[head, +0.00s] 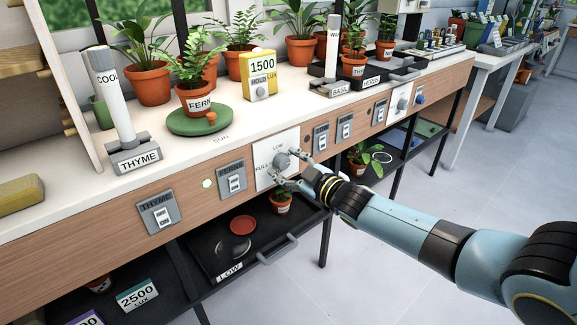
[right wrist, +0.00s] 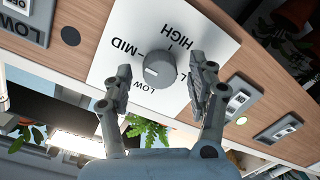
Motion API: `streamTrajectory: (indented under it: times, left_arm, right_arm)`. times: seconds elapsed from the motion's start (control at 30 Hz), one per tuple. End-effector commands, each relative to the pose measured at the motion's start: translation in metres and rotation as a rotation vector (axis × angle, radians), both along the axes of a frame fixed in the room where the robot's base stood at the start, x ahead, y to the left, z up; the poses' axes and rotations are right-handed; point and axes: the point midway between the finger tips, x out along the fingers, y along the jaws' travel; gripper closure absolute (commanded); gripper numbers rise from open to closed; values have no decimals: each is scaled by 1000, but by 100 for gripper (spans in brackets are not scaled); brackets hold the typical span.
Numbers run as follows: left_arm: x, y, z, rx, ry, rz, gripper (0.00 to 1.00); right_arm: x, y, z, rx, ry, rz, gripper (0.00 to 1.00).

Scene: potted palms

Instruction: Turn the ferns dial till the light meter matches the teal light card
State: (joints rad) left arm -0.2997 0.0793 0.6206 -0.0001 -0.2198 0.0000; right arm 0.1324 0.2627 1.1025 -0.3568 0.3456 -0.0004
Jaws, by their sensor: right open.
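The ferns dial is a grey knob (head: 281,160) on a white plate, right of the FERNS switch (head: 232,179). In the right wrist view the knob (right wrist: 159,70) has a white mark on its lower left side; MID, HIGH and LOW are readable. My right gripper (right wrist: 161,72) is open, its fingers on either side of the knob; contact is unclear. It also shows in front of the plate in the head view (head: 284,172). The yellow light meter (head: 259,75) reads 1500. The teal light card (head: 137,295) reads 2500 LUX on the lower shelf. My left gripper is out of view.
A potted fern (head: 195,98) stands on a green turntable (head: 200,121) beside the meter. The THYME lamp (head: 121,110) stands left on the bench. A lit indicator (head: 208,184) sits between two switches.

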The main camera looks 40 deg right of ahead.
Motion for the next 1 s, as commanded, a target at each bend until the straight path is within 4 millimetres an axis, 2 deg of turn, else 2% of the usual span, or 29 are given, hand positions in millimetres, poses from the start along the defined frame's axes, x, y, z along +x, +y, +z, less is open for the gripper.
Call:
streamTrajectory:
  times: [0.17, 0.27, 0.5, 0.7, 1.0]
  left_arm:
    - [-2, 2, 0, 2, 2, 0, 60]
    - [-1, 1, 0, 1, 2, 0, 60]
    - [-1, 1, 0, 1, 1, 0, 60]
    - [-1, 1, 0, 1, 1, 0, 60]
    - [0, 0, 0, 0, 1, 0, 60]
  right_arm:
    - [-10, -1, 0, -2, 1, 0, 42]
    - [-27, -2, 2, -2, 1, 2, 42]
    - [-81, -6, 6, 0, 3, 1, 42]
    - [-111, -9, 10, 0, 1, 0, 42]
    - [-119, -9, 11, 0, 0, 0, 42]
